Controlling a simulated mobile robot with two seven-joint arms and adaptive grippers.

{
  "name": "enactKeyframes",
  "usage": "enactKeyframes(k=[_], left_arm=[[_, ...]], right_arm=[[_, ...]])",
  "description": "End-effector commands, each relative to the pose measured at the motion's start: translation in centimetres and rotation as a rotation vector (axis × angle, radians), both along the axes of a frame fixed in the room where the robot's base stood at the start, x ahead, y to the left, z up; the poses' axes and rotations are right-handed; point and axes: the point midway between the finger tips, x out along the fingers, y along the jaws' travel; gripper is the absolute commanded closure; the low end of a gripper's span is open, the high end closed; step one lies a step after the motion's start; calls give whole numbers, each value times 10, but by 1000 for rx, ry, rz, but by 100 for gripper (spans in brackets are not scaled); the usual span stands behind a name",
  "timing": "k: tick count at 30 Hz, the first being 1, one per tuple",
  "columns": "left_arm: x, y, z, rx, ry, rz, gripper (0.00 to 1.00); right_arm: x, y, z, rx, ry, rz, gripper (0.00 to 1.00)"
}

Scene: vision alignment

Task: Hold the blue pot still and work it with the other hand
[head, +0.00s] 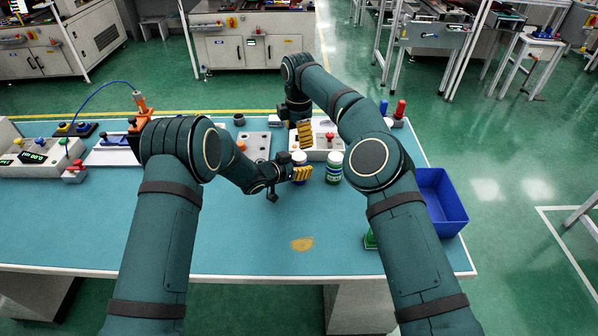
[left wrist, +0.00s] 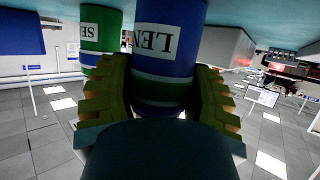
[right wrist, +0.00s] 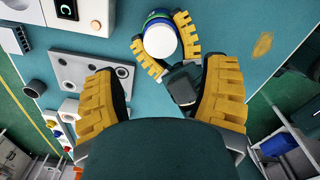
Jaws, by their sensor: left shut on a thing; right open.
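The blue pot (head: 299,158) with a white lid stands on the bench's middle. My left gripper (head: 301,174) is shut around its side; the left wrist view shows the pot's label (left wrist: 160,40) between the yellow fingers. My right gripper (head: 304,134) is open and empty. In the right wrist view the white lid (right wrist: 160,41) lies beyond my open right fingers (right wrist: 160,90), apart from them. A green pot (head: 334,168) with a white lid stands just right of the blue pot; its label also shows in the left wrist view (left wrist: 95,30).
A blue bin (head: 441,202) sits at the bench's right edge. A grey plate with holes (head: 254,146) and a white box with a red knob (head: 328,147) are behind the pots.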

Motion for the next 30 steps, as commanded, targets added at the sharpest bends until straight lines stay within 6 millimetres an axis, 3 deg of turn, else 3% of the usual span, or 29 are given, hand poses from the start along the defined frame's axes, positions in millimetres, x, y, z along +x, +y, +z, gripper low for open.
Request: enactKeyframes(k=[11,24,30], left_arm=[[0,0,0,-1,-1,0,100],[0,0,0,-1,-1,0,100],[0,0,0,-1,-1,0,100]], right_arm=[[0,0,-3,-1,3,1,27],[-1,0,-62,-1,4,0,27],[0,0,-76,1,1,0,27]])
